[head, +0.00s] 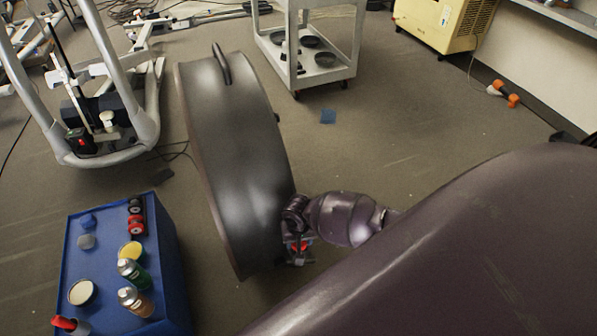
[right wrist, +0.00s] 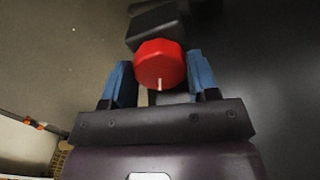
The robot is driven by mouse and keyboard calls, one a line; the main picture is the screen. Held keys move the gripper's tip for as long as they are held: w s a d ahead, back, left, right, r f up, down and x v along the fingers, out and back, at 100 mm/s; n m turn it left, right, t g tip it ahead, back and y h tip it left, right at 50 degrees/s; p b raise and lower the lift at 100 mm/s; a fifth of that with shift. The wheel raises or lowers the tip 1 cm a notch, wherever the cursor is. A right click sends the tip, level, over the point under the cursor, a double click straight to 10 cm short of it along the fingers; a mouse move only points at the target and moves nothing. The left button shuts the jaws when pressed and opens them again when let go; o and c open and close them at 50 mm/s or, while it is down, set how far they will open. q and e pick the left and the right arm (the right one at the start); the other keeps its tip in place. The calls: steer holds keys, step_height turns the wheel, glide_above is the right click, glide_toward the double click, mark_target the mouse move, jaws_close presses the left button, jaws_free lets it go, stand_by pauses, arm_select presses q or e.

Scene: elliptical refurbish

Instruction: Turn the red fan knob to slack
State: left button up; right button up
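The red fan knob (right wrist: 158,65) is in the middle of the right wrist view, a faceted cap with a short white mark at its lower edge, pointing down in the picture. It sits in front of a dark block. My right gripper (right wrist: 160,74) has its blue fingers either side of the knob, with little or no visible gap. I cannot tell whether they press on it. In the head view the knob (head: 299,246) shows small below my right gripper (head: 296,232), at the lower right side of the big grey drum fan (head: 235,150). My left gripper is out of view.
A blue cart (head: 100,270) with jars, spray cans and red-black items stands at lower left. A metal tube frame (head: 148,110) stands at upper left. A white shelf trolley (head: 320,75) and a yellow machine (head: 445,22) stand behind.

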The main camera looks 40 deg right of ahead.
steer(key=shift+c, duration=1.4)
steer(key=shift+n+p, duration=0.35)
steer(key=shift+n, duration=0.45)
steer(key=shift+n+p, duration=0.35)
steer(key=shift+n, duration=0.75)
steer(key=n, duration=0.3)
steer(key=shift+p, duration=0.3)
steer(key=shift+n, duration=0.4)
